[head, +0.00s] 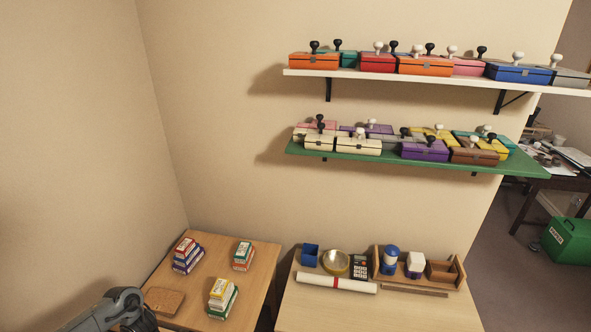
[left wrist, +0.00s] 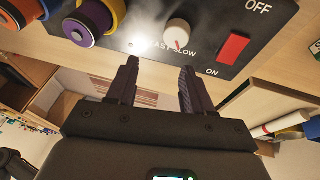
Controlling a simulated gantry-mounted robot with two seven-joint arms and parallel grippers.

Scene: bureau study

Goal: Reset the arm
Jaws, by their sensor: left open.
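My left arm (head: 118,308) enters the head view at the bottom left corner, beside the small wooden table. Its fingertips cannot be made out there. In the left wrist view my left gripper (left wrist: 158,75) is open, with two dark fingers apart and nothing between them. A black control panel (left wrist: 210,25) fills the top of that view, beyond the fingertips. It carries a white FAST/SLOW knob (left wrist: 178,33) and a red ON/OFF switch (left wrist: 234,47). I cannot tell whether a fingertip touches the panel. My right gripper is in neither view.
The left table (head: 182,283) holds several stacked small boxes. A white shelf (head: 400,78) and a green shelf (head: 400,161) of coloured boxes hang above.

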